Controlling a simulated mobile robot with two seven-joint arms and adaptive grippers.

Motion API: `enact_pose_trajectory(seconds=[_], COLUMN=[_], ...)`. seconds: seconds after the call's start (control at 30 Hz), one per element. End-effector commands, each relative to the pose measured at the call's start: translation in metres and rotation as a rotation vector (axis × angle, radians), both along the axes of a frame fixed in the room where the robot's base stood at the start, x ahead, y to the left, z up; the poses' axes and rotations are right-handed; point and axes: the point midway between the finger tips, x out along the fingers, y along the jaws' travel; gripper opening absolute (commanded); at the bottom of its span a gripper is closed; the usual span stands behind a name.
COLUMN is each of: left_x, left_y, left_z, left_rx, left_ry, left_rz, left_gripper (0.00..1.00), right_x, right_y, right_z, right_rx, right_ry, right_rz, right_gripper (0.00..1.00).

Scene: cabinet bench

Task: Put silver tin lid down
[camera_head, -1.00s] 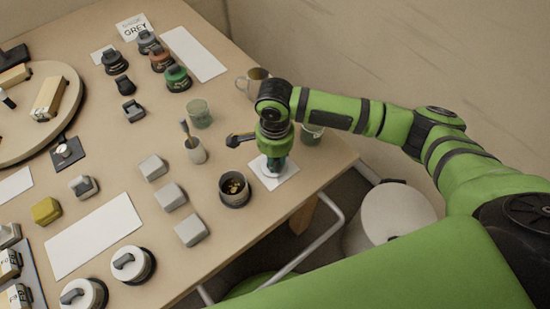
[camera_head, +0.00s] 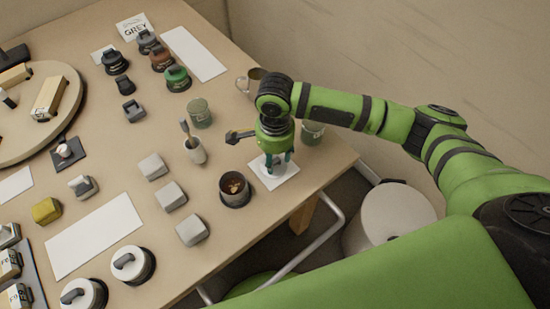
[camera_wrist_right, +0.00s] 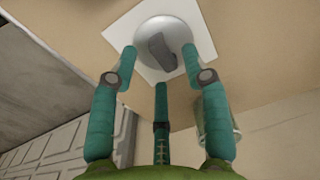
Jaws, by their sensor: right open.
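The silver tin lid (camera_wrist_right: 180,32), round and domed with a dark grey handle (camera_wrist_right: 160,50), lies handle up on a white square card (camera_wrist_right: 203,50) in the right wrist view. In the head view the card (camera_head: 288,181) is near the table's right corner, and my gripper largely hides the lid. My right gripper (camera_head: 275,165) is directly above it, pointing down. Its fingers are spread and empty, with the tips near the lid's rim in the right wrist view (camera_wrist_right: 160,62); I cannot tell if they touch it. My left gripper is not in view.
A dark open pot (camera_head: 235,190) stands left of the card. A cup with a brush (camera_head: 195,150), a green jar (camera_head: 200,113) and another green jar (camera_head: 312,132) stand nearby. Several grey blocks (camera_head: 170,196) lie further left. The table's edge is close to the card.

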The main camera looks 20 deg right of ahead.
Motion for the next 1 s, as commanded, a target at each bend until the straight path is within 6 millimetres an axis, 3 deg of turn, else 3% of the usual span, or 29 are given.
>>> enact_pose_trajectory(seconds=[0.2,0.43,0.63,1.0], left_x=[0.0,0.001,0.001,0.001], left_y=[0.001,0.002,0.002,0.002], left_z=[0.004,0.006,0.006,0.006], left_rx=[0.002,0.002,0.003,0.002], left_ry=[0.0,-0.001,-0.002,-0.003], left_rz=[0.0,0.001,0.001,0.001], left_gripper=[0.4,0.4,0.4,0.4], right_x=[0.001,0.001,0.0,0.0], right_y=[0.0,0.001,0.0,0.0], right_z=[0.05,0.091,0.104,0.105], right_rx=[0.002,0.001,0.0,0.0], right_ry=[-0.005,-0.004,0.0,0.0], right_rz=[0.0,0.0,-0.001,-0.001], right_gripper=[0.47,0.47,0.47,0.47])
